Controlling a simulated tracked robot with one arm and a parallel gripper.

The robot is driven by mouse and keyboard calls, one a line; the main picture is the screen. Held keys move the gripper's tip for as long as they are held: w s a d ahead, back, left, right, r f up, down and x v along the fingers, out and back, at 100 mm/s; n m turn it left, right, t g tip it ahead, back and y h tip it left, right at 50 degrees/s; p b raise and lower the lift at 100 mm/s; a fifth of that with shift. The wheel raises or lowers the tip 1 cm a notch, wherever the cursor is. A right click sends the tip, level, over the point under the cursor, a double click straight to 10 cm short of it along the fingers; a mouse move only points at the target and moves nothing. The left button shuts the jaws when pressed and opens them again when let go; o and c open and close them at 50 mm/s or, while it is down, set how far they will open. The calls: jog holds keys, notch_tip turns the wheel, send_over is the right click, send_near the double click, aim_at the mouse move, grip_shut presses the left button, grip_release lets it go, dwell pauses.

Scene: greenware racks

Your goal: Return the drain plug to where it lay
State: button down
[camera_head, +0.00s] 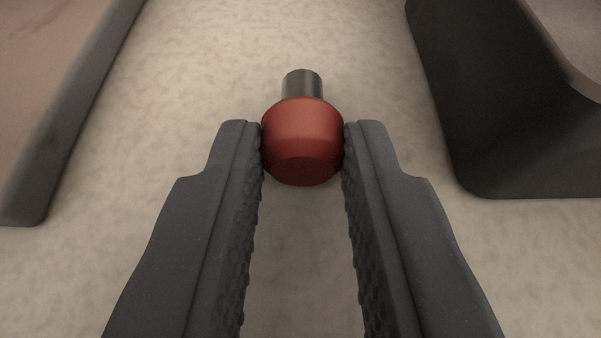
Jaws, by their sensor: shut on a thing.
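The drain plug (303,133) has a rounded red body with a short dark cylindrical stem at its far end. It sits between the fingertips of my gripper (303,140), near the top middle of the head view. My gripper is shut on the red body, with one ridged finger touching each side. The stem points away from me. I cannot tell whether the plug touches the pale surface (200,90) beyond it or hangs above it.
A dark-edged object with a brownish face (55,90) fills the upper left. A dark, thick-walled object (480,110) stands at the upper right. The mottled pale surface between them is clear around the plug.

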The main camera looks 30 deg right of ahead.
jog(key=c, duration=1.2)
grip_release()
jog(key=p+v, duration=0.3)
jog(key=v, duration=1.1)
jog(key=w+a+r+n+t+y+p, duration=0.1)
jog(key=w+a+r, duration=0.1)
jog(key=a+r, duration=0.5)
jog(key=w+a+r+n+t+y+p, duration=0.1)
jog(key=w+a+r+n+y, duration=0.15)
jog(key=r, duration=0.75)
jog(key=w+a+r+n+t+y+p, duration=0.1)
jog(key=w+a+r+p, duration=0.1)
jog(key=a+r, duration=0.5)
jog(key=s+a+r+y, duration=0.1)
jog(key=a+r, duration=0.3)
jog(key=r, duration=0.4)
jog(key=s+a+r+n+p, duration=0.1)
jog(key=s+a+r, duration=0.3)
jog(key=r, duration=0.4)
jog(key=s+a+r+n+t+y+p, duration=0.1)
jog(key=s+a+r, duration=0.2)
jog(key=a+r, duration=0.3)
jog(key=shift+s+a+r+y, duration=0.1)
jog(key=shift+r+y, duration=0.1)
jog(key=shift+r, duration=0.3)
jog(key=shift+s+a+r+y, duration=0.1)
jog(key=shift+s+r+y, duration=0.05)
jog(key=shift+r, duration=0.3)
